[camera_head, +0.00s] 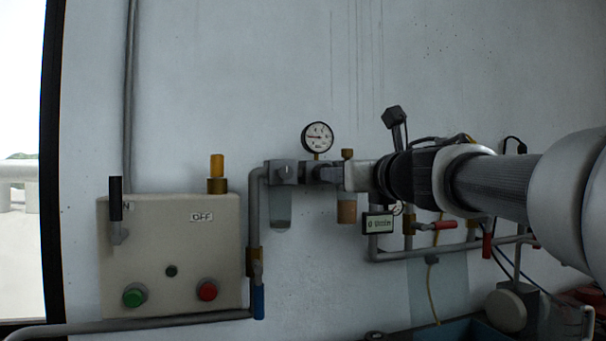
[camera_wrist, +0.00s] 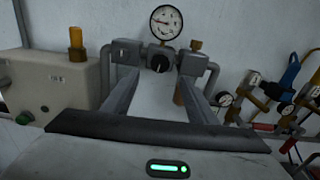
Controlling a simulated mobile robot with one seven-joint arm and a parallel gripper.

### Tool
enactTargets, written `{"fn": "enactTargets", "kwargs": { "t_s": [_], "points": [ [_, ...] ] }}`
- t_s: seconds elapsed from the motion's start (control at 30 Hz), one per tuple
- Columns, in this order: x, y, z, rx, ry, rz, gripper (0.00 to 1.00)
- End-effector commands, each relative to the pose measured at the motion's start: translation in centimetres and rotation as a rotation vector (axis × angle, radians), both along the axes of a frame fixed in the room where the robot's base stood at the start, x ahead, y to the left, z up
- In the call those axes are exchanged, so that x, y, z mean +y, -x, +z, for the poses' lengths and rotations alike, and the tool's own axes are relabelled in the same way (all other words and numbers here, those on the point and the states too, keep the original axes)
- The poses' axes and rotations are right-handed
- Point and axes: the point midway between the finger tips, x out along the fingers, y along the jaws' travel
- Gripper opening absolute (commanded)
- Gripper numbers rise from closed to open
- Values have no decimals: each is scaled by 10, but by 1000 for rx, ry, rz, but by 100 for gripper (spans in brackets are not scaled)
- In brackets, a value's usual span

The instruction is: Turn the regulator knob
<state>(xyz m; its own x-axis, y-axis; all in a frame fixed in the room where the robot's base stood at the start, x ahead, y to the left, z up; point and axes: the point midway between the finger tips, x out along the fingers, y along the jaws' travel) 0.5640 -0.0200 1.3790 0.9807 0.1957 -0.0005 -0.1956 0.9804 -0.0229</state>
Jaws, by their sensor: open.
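The regulator knob (camera_wrist: 160,63) is a small black knob below a round white pressure gauge (camera_wrist: 166,22) in the wrist view. My gripper (camera_wrist: 158,80) is open, with one finger to the left of the knob and one to the right in the picture. The knob shows in the gap between them, and nothing is held. Whether the fingertips reach the knob's depth is hard to tell. In the head view the gauge (camera_head: 317,137) stands above the regulator area, and my arm comes in from the right and largely hides the knob.
A beige control box (camera_head: 170,250) with green (camera_head: 134,295) and red (camera_head: 207,290) buttons is on the left. A grey filter unit (camera_head: 283,173) and pipes sit beside the regulator.

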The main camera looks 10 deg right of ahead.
Motion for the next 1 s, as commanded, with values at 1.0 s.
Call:
{"fn": "enactTargets", "kwargs": {
  "t_s": [1.0],
  "points": [
    [-17,68,0,0,-81,-25,52]
  ]
}}
